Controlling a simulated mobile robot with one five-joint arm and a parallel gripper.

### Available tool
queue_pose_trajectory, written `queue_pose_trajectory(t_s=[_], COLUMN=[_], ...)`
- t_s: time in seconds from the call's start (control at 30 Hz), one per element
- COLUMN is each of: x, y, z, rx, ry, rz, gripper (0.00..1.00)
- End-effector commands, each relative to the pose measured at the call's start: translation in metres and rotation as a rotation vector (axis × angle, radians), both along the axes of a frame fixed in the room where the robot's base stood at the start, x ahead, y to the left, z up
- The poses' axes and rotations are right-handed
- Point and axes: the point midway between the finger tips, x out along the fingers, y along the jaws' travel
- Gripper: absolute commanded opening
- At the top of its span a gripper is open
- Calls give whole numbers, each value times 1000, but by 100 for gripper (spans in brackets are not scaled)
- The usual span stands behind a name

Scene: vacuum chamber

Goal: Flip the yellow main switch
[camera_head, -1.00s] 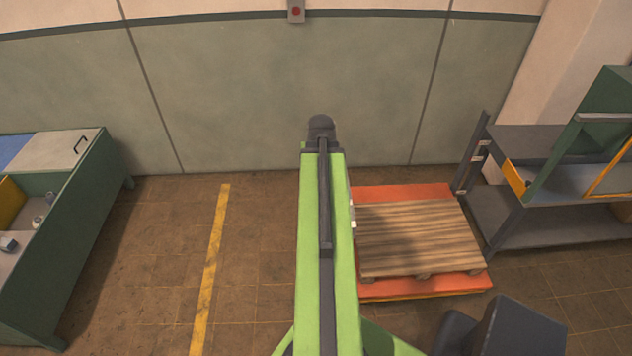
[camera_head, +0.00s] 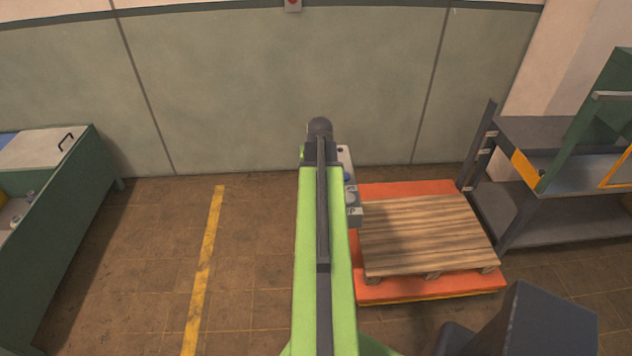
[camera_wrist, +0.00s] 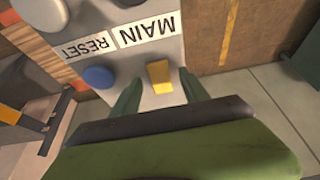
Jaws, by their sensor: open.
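The yellow main switch (camera_wrist: 160,71) shows in the wrist view, on a grey control panel (camera_wrist: 140,65) beside the white MAIN label (camera_wrist: 148,30), which reads upside down. My gripper (camera_wrist: 158,82) is open, with one dark green finger on each side of the yellow switch. I cannot tell whether either finger touches it. In the head view the panel (camera_head: 352,196) shows partly beyond the right side of my green arm. My arm hides the gripper and the yellow switch there.
A blue round button (camera_wrist: 98,77) and the RESET label (camera_wrist: 88,47) lie left of the switch. In the head view a wooden pallet (camera_head: 425,235) sits on an orange platform (camera_head: 430,288) at right, near a shelf (camera_head: 560,215). A green bench (camera_head: 60,240) stands left. Floor between is clear.

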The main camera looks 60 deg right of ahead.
Motion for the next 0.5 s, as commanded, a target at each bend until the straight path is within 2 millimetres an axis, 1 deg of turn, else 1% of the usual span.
queue_pose_trajectory(t_s=[0.03,0.33,0.5], x=[0,-5,-7], y=[-3,-9,-11], z=[-10,-9,-9], rx=[0,0,0], ry=[0,0,-1], rz=[-2,-12,-15], gripper=[53,53,30])
